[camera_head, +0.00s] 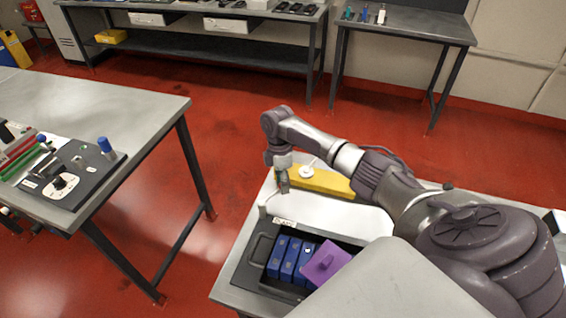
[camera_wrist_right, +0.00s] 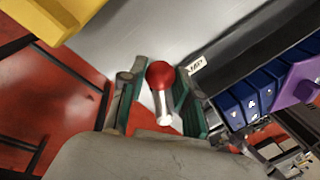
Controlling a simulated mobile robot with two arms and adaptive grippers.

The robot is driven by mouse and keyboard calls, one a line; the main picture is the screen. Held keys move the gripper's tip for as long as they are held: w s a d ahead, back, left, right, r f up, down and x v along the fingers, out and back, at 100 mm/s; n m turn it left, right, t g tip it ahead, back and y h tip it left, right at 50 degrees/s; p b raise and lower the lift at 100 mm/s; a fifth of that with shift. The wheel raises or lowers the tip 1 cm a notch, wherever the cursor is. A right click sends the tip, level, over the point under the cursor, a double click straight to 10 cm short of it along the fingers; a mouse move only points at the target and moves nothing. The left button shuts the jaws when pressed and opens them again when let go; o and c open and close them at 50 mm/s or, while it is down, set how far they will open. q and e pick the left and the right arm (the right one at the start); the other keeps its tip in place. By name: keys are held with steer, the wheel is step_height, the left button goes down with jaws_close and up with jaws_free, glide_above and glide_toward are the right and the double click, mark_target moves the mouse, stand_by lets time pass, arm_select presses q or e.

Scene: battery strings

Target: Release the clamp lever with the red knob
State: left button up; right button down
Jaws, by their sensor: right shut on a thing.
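The red knob (camera_wrist_right: 160,74) shows in the wrist view on top of a short pale lever (camera_wrist_right: 163,105). My right gripper (camera_wrist_right: 158,100) has one finger on each side of the lever, just below the knob, and is shut on it. In the head view my right gripper (camera_head: 283,183) points down at the near table's left edge; the red knob cannot be made out there. A small pale post (camera_head: 262,211) stands just below the gripper in that view. My left gripper is not in view.
A dark tray (camera_head: 243,272) holds several blue battery blocks (camera_head: 289,258) and a purple piece (camera_head: 325,262). A yellow block (camera_head: 325,181) lies behind it. The left table (camera_head: 130,105) carries a dark panel with a blue knob (camera_head: 105,145). Red floor separates the tables.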

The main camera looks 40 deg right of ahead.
steer(key=c, duration=0.9)
jaws_free()
steer(key=shift+w+r, duration=0.2)
steer(key=shift+w, duration=0.15)
steer(key=shift+o, duration=0.4)
steer(key=shift+a+f, duration=0.1)
steer(key=shift+f, duration=0.1)
steer(key=shift+r, duration=0.3)
step_height(320, 180, up, 11)
steer(key=w, duration=0.2)
steer(key=shift+w+d+r, duration=0.15)
steer(key=shift+d, duration=0.25)
